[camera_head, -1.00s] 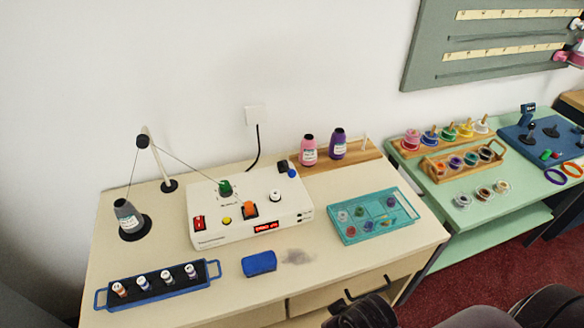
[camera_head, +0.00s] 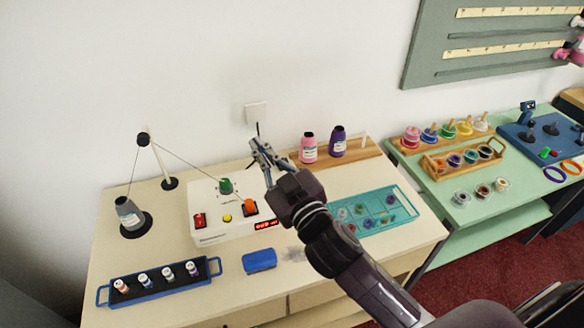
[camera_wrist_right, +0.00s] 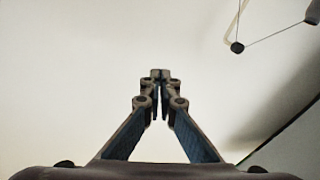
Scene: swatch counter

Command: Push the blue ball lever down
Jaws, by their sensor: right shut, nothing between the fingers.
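The white control box (camera_head: 212,236) stands on the cream table. Its front and left side show, with a red switch (camera_head: 200,219), a yellow button (camera_head: 227,217), an orange lever (camera_head: 250,206) and a green knob (camera_head: 225,186). The blue ball lever at its back right corner is hidden behind my right gripper and arm. My right gripper (camera_head: 257,147) is shut and empty, above the back right part of the box. In the right wrist view its fingertips (camera_wrist_right: 160,75) meet against a plain pale background. My left gripper is not in view.
Pink (camera_head: 308,148) and purple bottles (camera_head: 338,142) stand on a wooden rack just right of my gripper. A teal tray (camera_head: 402,216) lies partly behind my arm. A blue block (camera_head: 259,260) and a blue vial rack (camera_head: 215,270) are in front of the box.

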